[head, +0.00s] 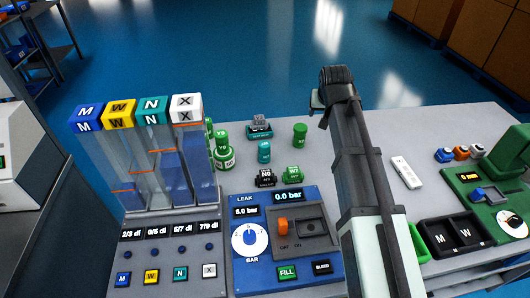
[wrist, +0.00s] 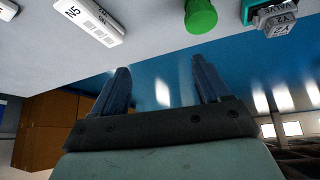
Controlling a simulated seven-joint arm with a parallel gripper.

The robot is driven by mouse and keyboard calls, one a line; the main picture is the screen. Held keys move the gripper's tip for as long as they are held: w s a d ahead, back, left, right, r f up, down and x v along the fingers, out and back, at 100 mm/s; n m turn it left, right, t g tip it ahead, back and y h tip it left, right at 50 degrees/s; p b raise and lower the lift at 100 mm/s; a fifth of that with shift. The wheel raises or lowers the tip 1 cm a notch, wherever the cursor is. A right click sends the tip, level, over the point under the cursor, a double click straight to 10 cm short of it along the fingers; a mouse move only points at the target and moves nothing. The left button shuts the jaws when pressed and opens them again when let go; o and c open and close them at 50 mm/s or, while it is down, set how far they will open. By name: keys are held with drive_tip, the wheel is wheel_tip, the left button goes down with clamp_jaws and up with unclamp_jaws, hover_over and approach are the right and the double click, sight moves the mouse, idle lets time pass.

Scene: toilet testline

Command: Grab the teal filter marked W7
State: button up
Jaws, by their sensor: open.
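A block with a teal base and grey top (head: 259,126) stands at the back of the bench. In the wrist view, a similar grey and teal block (wrist: 276,17) is at the upper right, cut by the frame edge.
A green cylinder (head: 300,134) stands right of the teal block. Black (head: 265,178) and green (head: 292,175) marked blocks sit nearer, behind the blue leak panel (head: 245,265). Clear tubes (head: 170,170) rise at left. A white marked bar (head: 406,172) lies right of my arm.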

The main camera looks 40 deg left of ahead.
sight(264, 153)
drive_tip(key=s+a+f+n+g, duration=0.1)
drive_tip(key=s+a+f, duration=0.1)
drive_tip(key=s+a, duration=0.5)
drive_tip(key=s+a+f+n+g, duration=0.1)
drive_tip(key=s+a+f, duration=0.15)
drive_tip(key=s, duration=0.75)
drive_tip(key=shift+s+a+x, duration=0.1)
drive_tip(key=shift+a+x, duration=0.1)
drive_tip(key=shift+x, duration=2)
drive_tip(key=shift+s+a+x, duration=0.1)
drive_tip(key=shift+a+x, duration=0.05)
drive_tip(key=shift+x, duration=2)
drive_tip(key=shift+a+x, duration=0.2)
drive_tip(key=shift+x, duration=2)
drive_tip(key=shift+g, duration=0.3)
drive_tip(key=c, duration=1.1)
